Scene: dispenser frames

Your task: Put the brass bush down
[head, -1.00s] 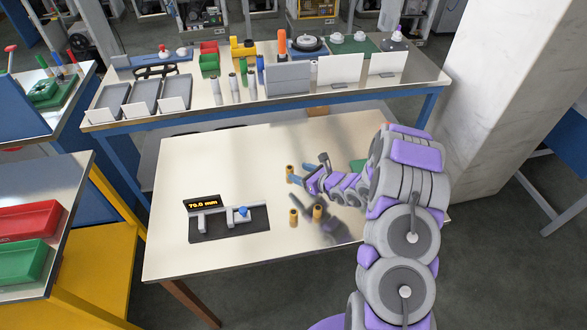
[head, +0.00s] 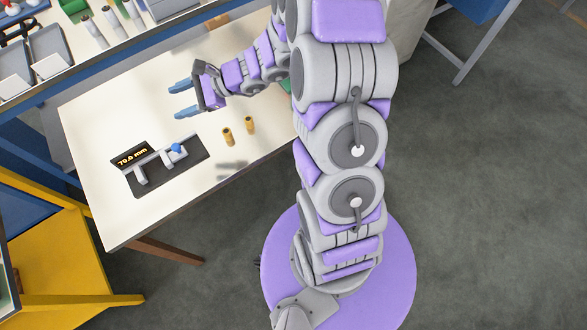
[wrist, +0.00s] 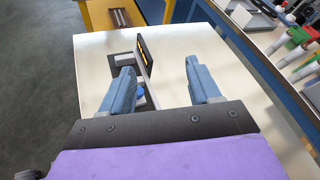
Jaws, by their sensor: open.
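My gripper (head: 176,101) is open, its two blue fingers apart and pointing left over the pale table (head: 100,120). In the wrist view nothing is held between the fingers (wrist: 160,80). Two brass bushes stand upright on the table, one at left (head: 228,137) and one at right (head: 250,125), nearer the camera than my gripper and apart from it. No third bush shows; my arm hides part of the table. The gauge (head: 192,160) reads 70.0 mm and has a blue knob; it also shows beyond the fingers in the wrist view (wrist: 147,52).
A back bench (head: 90,62) with trays and tools runs along the table's far side. A yellow frame (head: 60,240) stands at the lower left. The table's left end is clear.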

